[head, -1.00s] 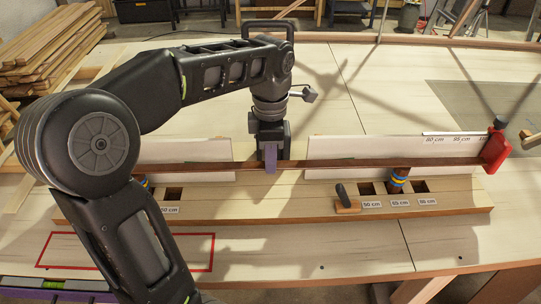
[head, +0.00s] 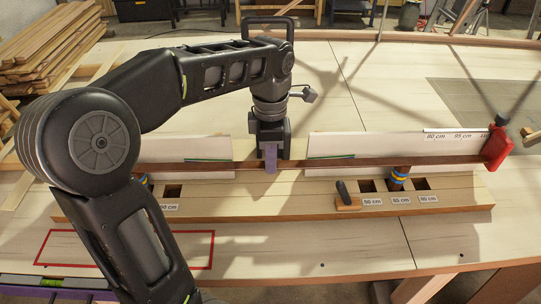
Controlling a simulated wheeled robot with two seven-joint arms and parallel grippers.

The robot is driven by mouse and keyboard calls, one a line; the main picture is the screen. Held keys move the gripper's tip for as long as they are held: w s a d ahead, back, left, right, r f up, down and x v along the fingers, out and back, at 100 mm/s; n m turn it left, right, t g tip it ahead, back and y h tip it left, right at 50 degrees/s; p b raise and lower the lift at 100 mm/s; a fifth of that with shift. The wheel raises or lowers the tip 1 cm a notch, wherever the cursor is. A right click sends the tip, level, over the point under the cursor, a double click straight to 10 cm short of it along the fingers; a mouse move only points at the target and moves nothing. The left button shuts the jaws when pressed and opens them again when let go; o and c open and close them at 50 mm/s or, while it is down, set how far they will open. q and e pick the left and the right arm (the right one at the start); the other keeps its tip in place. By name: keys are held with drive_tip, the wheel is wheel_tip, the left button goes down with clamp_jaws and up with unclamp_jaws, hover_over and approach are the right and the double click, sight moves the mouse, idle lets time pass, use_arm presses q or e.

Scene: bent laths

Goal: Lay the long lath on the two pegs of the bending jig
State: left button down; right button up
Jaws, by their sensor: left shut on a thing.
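The long lath (head: 420,161), thin and dark brown, runs left to right across the bending jig (head: 270,205). My left gripper (head: 270,162) comes down from above and is shut on the lath near its middle. The left peg (head: 145,180) shows only partly beside my arm. The lath's left end is hidden behind my arm. A red piece with a black knob (head: 497,146) is at its right end. My right gripper is not in view.
White upright boards (head: 350,144) with green strips stand behind the lath. A small wooden block with a dark knob (head: 347,197) sits on the jig by labelled square holes. A red outlined rectangle (head: 125,262) marks the table at the front left. Planks (head: 50,45) are stacked at the back left.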

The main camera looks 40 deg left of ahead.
use_arm(q)
drive_tip(key=c, duration=1.1)
unclamp_jaws()
drive_tip(key=shift+o, duration=0.3)
drive_tip(key=shift+o, duration=0.6)
drive_tip(key=shift+r, duration=0.1)
drive_tip(key=shift+r+p, duration=2.5)
drive_tip(key=shift+r, duration=0.4)
drive_tip(key=shift+r, duration=0.1)
